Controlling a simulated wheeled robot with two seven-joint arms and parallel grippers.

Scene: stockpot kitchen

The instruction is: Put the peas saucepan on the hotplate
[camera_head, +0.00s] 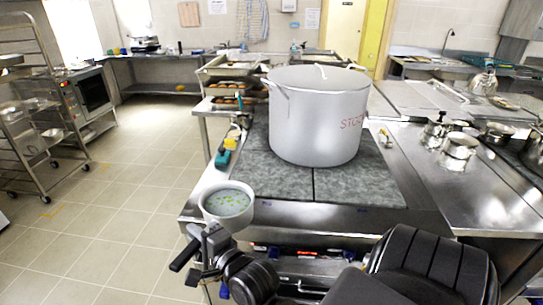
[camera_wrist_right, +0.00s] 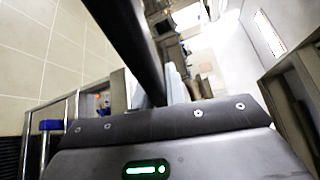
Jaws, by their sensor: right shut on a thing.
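The peas saucepan (camera_head: 229,207), a pale round pan with green peas in cloudy liquid, is at the front left corner of the hotplate counter in the head view. It looks roughly level; I cannot tell its exact height. My right gripper (camera_head: 208,243) is shut on its handle, on the near side of the pan. The hotplate (camera_head: 283,184) is a grey mottled surface in sections, behind and to the right of the pan. In the right wrist view a dark bar (camera_wrist_right: 124,40) crosses the top; the pan's bowl is not clear there. My left gripper is not in view.
A large stockpot (camera_head: 318,122) covers the back of the hotplate; its front strip is bare. A teal-handled item (camera_head: 223,158) lies at the left edge. Trays (camera_head: 232,66) stand behind. Pots (camera_head: 460,145) are on the right counter. Floor is clear at left.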

